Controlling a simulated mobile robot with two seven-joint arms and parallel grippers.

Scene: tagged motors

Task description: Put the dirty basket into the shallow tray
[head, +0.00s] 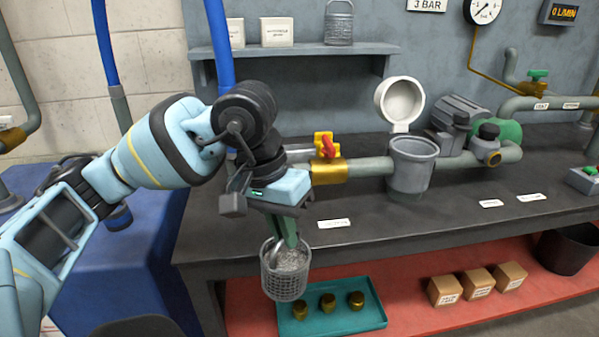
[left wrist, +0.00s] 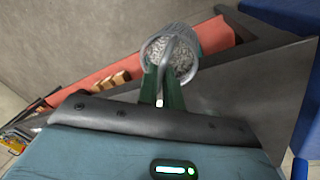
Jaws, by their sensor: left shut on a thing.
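The dirty basket (head: 285,274) is a grey mesh cylinder with pale grit inside and a loop handle. My left gripper (head: 288,243) is shut on its handle, and the basket hangs below in front of the bench edge. In the left wrist view the basket (left wrist: 178,52) is beyond the green fingers (left wrist: 161,88). The shallow tray (head: 331,319) is teal and lies on the red lower shelf, with several brass pieces in it. In the head view the basket overlaps the tray's left back corner and appears above it; the gap cannot be told. My right gripper is not in view.
The dark bench top (head: 450,195) bears a strainer housing (head: 411,165) with its lid open and a yellow-handled valve (head: 327,146). Small boxes (head: 478,283) and a black bin (head: 569,250) are right of the tray. A clean-looking basket (head: 339,24) stands on the wall shelf.

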